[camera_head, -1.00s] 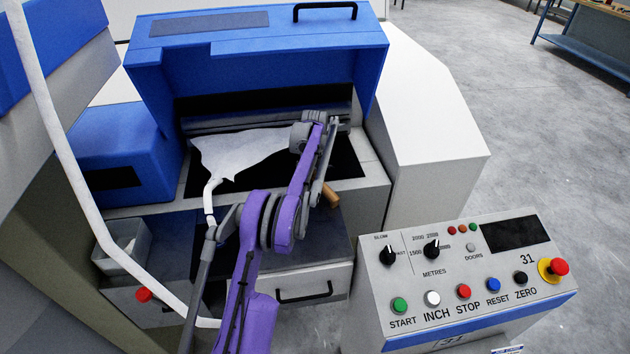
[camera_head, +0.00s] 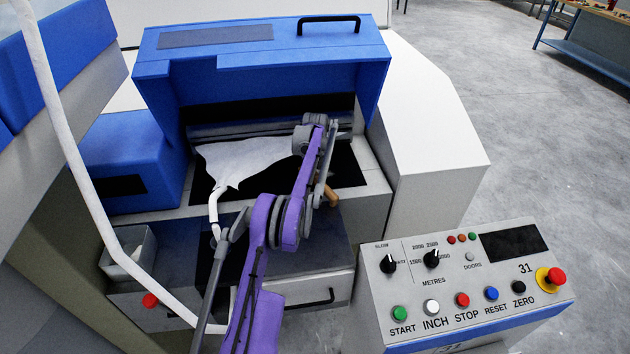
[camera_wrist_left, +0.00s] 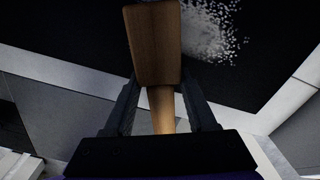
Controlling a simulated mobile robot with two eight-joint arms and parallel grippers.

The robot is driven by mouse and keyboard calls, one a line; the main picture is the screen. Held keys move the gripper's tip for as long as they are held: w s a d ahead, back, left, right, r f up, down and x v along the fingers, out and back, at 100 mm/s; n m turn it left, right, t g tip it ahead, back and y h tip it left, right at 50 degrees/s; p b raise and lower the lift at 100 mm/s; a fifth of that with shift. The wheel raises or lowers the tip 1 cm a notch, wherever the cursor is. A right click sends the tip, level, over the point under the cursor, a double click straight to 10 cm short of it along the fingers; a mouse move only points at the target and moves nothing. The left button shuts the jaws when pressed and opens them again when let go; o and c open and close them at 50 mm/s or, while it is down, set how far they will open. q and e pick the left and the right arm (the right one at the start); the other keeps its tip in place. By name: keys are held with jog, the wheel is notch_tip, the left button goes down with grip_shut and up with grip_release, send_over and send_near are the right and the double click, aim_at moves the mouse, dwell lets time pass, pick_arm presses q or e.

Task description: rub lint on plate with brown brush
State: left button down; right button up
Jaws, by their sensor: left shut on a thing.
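The brown brush (camera_wrist_left: 155,45) has a wooden block and a round handle. My left gripper (camera_wrist_left: 160,108) is shut on its handle, with one finger on each side. In the head view the handle end (camera_head: 331,196) shows beside my purple arm, and the rest of the brush is hidden. The plate (camera_wrist_left: 60,30) is a flat black surface beyond the brush; it also shows in the head view (camera_head: 346,168). White lint (camera_wrist_left: 208,32) lies on it in a loose patch, right beside the brush block. Bristle contact cannot be seen. My right gripper is out of view.
A white fibre sheet (camera_head: 240,160) lies left of my arm under the raised blue hood (camera_head: 260,60). A grey bin (camera_head: 130,255) stands at lower left beside a pale tube (camera_head: 75,165). A control panel (camera_head: 465,275) stands at lower right.

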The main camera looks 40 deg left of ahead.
aim_at(315, 177)
pick_arm(q)
jog(key=shift+w+r+p, duration=0.1)
jog(key=shift+r+p, duration=0.6)
jog(key=shift+r, duration=2)
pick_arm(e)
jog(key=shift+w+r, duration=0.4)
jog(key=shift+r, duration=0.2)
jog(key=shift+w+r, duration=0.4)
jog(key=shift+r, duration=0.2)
pick_arm(q)
jog(key=shift+r, duration=1.45)
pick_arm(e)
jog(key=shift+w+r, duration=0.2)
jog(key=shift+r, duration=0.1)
pick_arm(q)
jog(key=shift+d, duration=0.1)
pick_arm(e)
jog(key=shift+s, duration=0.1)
